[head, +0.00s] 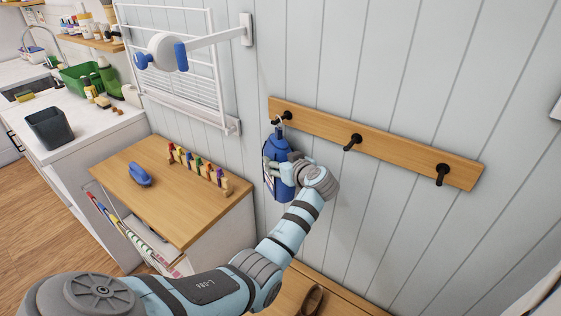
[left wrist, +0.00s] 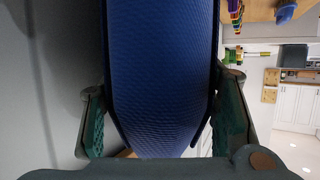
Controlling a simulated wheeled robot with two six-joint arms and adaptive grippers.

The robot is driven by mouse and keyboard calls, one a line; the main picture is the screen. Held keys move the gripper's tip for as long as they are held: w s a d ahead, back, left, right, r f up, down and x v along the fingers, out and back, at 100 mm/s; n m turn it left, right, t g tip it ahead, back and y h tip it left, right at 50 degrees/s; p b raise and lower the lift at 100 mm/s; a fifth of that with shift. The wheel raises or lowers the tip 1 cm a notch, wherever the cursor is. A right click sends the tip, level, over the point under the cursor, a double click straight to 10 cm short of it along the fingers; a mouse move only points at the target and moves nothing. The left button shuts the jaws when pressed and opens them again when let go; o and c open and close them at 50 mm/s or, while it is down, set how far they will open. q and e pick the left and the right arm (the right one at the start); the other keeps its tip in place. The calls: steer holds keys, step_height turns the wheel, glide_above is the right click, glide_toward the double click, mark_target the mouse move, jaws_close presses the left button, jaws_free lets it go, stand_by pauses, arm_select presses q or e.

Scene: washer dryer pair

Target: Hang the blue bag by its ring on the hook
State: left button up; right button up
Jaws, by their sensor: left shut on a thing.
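The blue bag (head: 279,150) is upright against the wall, just below the leftmost black hook (head: 287,115) of the wooden rail. In the left wrist view the bag (left wrist: 160,75) fills the middle, with a green-padded finger on each side. My right gripper is not in view.
The wooden rail (head: 396,157) carries two more bare hooks, a middle one (head: 352,142) and a right one (head: 442,174). A wooden-topped cabinet (head: 150,205) with a blue brush (head: 139,174) and colored pegs stands left of the arm. A white drying rack (head: 190,85) is on the wall above.

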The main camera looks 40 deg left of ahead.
arm_select(q)
steer(key=o, duration=1.7)
steer(key=shift+c, duration=0.2)
